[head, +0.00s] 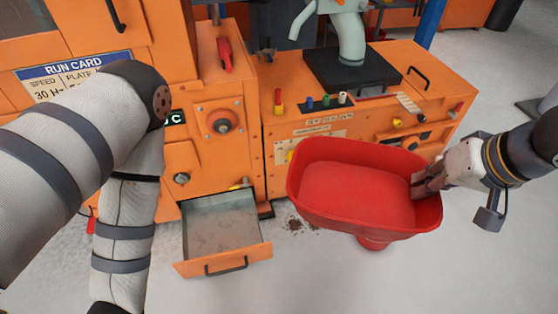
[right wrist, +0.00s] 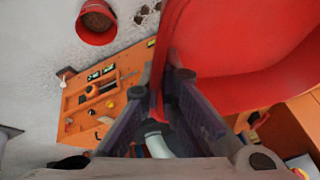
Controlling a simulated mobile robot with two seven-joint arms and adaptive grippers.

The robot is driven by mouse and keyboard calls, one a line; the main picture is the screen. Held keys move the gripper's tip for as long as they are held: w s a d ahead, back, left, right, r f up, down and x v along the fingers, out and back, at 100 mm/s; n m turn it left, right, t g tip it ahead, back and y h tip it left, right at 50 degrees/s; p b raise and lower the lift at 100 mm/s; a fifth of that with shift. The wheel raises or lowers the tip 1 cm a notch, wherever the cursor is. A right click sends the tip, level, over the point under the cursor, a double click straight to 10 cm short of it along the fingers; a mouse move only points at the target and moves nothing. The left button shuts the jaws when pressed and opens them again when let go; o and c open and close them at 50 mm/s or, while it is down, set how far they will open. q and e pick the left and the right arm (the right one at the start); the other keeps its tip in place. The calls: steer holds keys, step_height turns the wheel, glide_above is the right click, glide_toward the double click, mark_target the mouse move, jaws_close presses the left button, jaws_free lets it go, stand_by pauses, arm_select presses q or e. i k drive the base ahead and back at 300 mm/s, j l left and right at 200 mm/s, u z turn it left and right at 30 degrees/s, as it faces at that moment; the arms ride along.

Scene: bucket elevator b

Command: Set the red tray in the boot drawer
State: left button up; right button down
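The red tray (head: 355,195) is a deep rounded tub, held up in front of the orange machine in the head view, its empty inside facing me. My right gripper (head: 420,186) is at its right side. In the right wrist view my fingers (right wrist: 167,88) are shut on the tray's wall (right wrist: 172,45). The boot drawer (head: 222,226) is pulled out low on the machine, left of the tray and apart from it. Its grey inside shows a few dark smudges. My left arm crosses the left side; its gripper is out of view.
A red bucket (right wrist: 97,22) with brown material stands on the floor, mostly hidden behind the tray in the head view. Dark crumbs (head: 296,224) lie between drawer and tray. The orange bench (head: 440,75) with knobs and handles stands behind. The floor before the drawer is clear.

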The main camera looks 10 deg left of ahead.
mark_target(216, 228)
steer(key=j+z, duration=0.1)
steer(key=j, duration=0.6)
steer(key=k+j+z, duration=0.1)
steer(key=j, duration=0.55)
steer(key=i+j, duration=0.1)
steer(key=j, duration=0.3)
steer(key=i+j, duration=0.1)
steer(key=j, duration=0.7)
steer(key=i+z, duration=0.05)
